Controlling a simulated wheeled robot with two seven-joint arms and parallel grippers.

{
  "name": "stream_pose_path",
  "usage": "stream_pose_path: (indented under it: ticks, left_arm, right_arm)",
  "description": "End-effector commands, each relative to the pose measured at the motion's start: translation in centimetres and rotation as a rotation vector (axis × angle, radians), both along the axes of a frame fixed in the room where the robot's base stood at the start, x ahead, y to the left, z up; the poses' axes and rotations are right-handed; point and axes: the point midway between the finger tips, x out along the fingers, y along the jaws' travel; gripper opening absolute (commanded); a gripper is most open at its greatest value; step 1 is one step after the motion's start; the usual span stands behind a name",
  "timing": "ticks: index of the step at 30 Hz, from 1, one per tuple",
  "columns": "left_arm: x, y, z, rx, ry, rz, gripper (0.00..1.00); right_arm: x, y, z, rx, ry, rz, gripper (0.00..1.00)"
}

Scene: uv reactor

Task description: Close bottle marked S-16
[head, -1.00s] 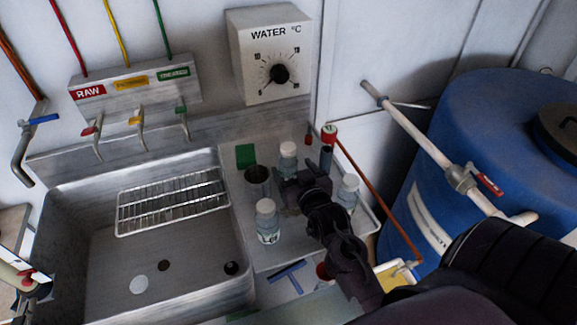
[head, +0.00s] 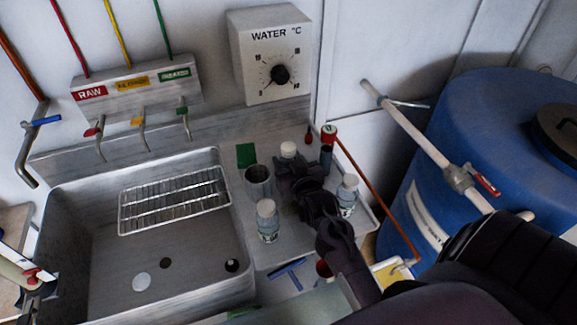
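Three clear bottles with white caps stand on the metal counter right of the sink: a front one (head: 267,221), a right one (head: 347,196) and a back one (head: 288,150). Their labels are too small to read, so I cannot tell which is S-16. All three seem to have caps on. My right gripper (head: 287,172) is at the back bottle and covers most of it below the cap. Its fingertips are hidden by its own body, so I cannot tell whether it touches the bottle. My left gripper (head: 30,290) shows only partly at the left edge; its fingers are unclear.
A metal cup (head: 258,183) stands just left of my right gripper. A red-capped container (head: 328,134) stands behind on the right. The sink (head: 110,265) with a wire rack (head: 175,201) is to the left. A blue barrel (head: 460,130) and pipe (head: 420,140) stand right.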

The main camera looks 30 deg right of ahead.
Motion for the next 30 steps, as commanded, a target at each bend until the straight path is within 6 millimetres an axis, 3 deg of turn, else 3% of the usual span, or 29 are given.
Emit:
stream_pose_path:
  ticks: [4,12,17,23,30]
  left_arm:
    - [0.1,0.0,0.0,0.0,-0.001,0.0,0.69]
    - [0.1,-0.1,0.0,0.0,-0.001,0.0,0.69]
    - [0.1,-0.1,-0.1,-0.001,-0.001,0.0,0.69]
    - [0.1,-0.1,-0.6,-0.001,-0.001,-0.001,0.69]
    - [0.0,-0.1,-1.3,-0.001,-0.001,-0.001,0.69]
  right_arm:
    - [0.0,0.0,0.1,0.0,-0.002,0.0,0.18]
    - [0.0,0.0,0.3,-0.001,-0.003,0.0,0.18]
    - [0.1,0.0,1.5,-0.001,-0.005,0.0,0.18]
    - [0.1,0.0,5.7,-0.002,-0.01,0.0,0.18]
    - [0.1,0.0,13.0,-0.003,-0.012,0.0,0.18]
